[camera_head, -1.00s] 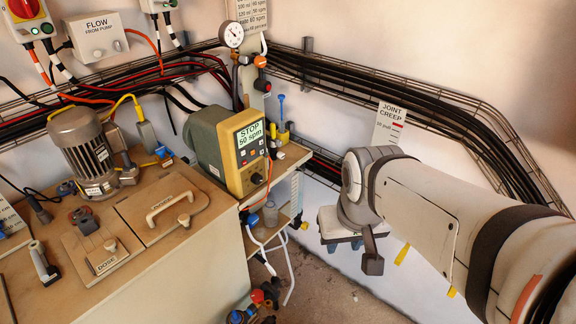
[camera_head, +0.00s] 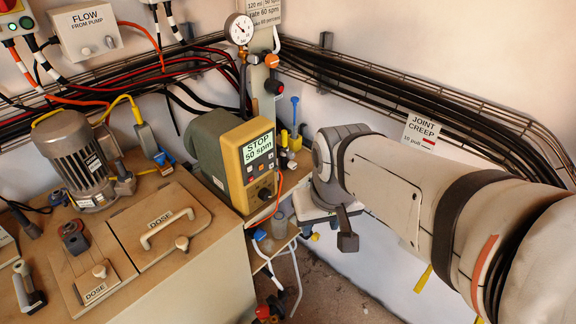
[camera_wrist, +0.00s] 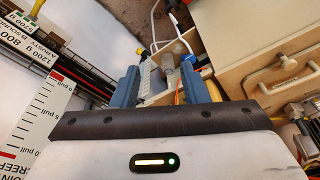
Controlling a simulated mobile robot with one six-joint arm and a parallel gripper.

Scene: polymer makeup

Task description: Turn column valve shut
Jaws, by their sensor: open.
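My gripper (camera_wrist: 167,76) is open, with its two blue fingers apart in the wrist view. In the head view its end is mostly hidden under my wrist, right of the small shelf. Beyond the fingers, the wrist view shows a clear cylinder (camera_wrist: 168,60) and a pale ruled strip. The cylinder also stands on the shelf in the head view (camera_head: 279,222). A blue-topped fitting (camera_head: 261,236) is left of it. A blue handle (camera_head: 294,102) stands upright above a yellow body behind the pump. I cannot tell which of these is the column valve. I see no contact with either.
The yellow-fronted pump (camera_head: 248,168) reads "STOP 50 spm". A tan cabinet (camera_head: 205,260) with lids fills the left. Hoses and fittings hang below the shelf.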

